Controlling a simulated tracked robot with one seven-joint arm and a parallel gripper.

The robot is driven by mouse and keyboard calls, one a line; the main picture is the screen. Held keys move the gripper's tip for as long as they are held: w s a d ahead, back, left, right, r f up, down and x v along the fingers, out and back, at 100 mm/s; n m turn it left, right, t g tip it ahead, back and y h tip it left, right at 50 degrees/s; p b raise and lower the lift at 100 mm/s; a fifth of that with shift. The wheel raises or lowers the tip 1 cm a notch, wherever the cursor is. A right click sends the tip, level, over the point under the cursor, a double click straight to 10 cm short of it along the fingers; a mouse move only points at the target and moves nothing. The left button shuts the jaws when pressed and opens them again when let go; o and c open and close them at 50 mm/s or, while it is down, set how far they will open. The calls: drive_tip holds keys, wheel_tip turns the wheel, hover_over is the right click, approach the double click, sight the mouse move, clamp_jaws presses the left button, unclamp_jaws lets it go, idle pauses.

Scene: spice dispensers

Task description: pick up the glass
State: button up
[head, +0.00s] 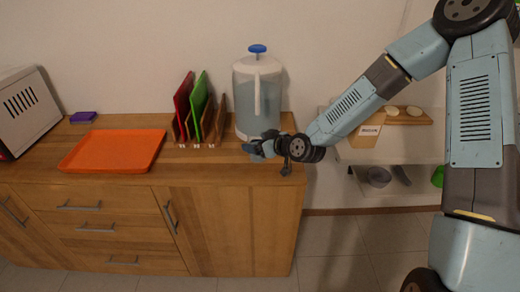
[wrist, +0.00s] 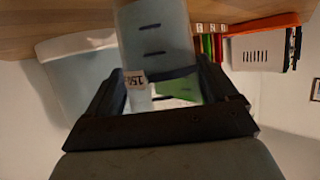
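A bluish, see-through glass with dark marks (wrist: 155,38) shows between the two dark fingers of my gripper (wrist: 160,78) in the wrist view. One finger is on each side, close to its wall. I cannot tell whether they press on it. A label reading about 150 shows between the fingers. In the head view my gripper (head: 268,147) is low over the right end of the wooden counter (head: 210,170), in front of the white dispenser. A small bluish shape, apparently the glass (head: 256,149), is at its tip. I cannot tell whether it touches the counter.
A clear white dispenser with a blue knob (head: 257,95) stands just behind my gripper. Red, green and wooden boards (head: 198,105) stand in a rack to its left. An orange tray (head: 115,150) lies farther left. Low shelves (head: 390,155) are to the right.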

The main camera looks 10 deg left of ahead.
drive_tip(key=c, duration=1.1)
drive_tip(key=shift+s+r, duration=0.15)
